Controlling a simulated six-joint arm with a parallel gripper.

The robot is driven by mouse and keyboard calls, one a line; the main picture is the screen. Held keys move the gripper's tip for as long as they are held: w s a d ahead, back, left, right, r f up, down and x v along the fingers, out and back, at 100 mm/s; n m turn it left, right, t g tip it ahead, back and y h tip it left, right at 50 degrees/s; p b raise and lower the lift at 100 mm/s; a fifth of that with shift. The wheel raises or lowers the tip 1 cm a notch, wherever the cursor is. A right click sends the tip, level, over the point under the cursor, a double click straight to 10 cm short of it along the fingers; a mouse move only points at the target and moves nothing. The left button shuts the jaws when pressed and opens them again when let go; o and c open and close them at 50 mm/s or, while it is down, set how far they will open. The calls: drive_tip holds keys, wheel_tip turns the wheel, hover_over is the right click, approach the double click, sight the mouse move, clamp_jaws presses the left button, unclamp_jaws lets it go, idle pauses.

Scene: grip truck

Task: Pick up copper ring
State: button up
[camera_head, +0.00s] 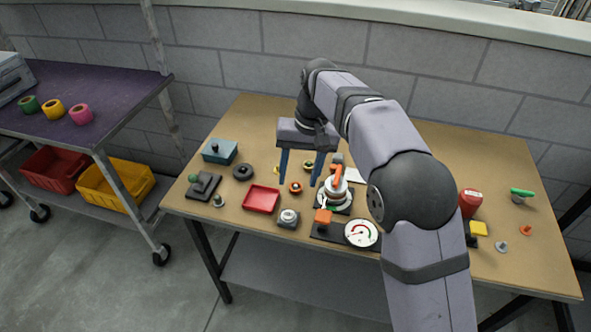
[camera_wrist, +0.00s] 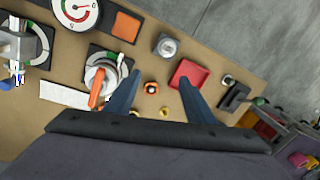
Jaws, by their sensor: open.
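A small copper-orange ring-shaped piece (camera_head: 295,187) with a pale centre sits on the tan table, and it also shows in the wrist view (camera_wrist: 151,87). It looks like the copper ring, though it is too small to be certain. My gripper (camera_head: 299,180) points down above the table with its two blue fingers apart and nothing between them. In the wrist view my gripper (camera_wrist: 159,77) has its fingertips on either side of the ring, which appears nearer the left finger. The height of the fingertips above the ring is hard to tell.
A red tray (camera_head: 261,199) lies left of the ring. A white round fixture with an orange lever (camera_head: 337,178) stands close on its right. A silver-topped knob (camera_head: 288,217) and a dial gauge (camera_head: 361,233) are nearer the front edge.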

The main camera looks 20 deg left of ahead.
sight(296, 185)
drive_tip(key=w+a+m+p, duration=0.1)
drive_tip(key=p, duration=0.1)
drive_tip(key=w+f+m+h+p, duration=0.1)
drive_tip(key=w+m+p, duration=0.1)
drive_tip(key=w+a+m+p, duration=0.1)
drive_tip(key=w+p, duration=0.1)
drive_tip(key=shift+w+a+f+m+t+h+p, duration=0.25)
drive_tip(key=shift+a+f+m+t+h+p, duration=0.05)
drive_tip(key=shift+f, duration=0.1)
drive_tip(key=shift+w+d+f+p, duration=0.1)
drive_tip(key=shift+f+p, duration=0.65)
drive_tip(key=shift+f, duration=1.2)
drive_tip(key=shift+w+f+p, duration=0.1)
drive_tip(key=shift+f+p, duration=0.6)
drive_tip(key=shift+f, duration=1.2)
drive_tip(key=shift+c, duration=0.5)
drive_tip(key=c, duration=1)
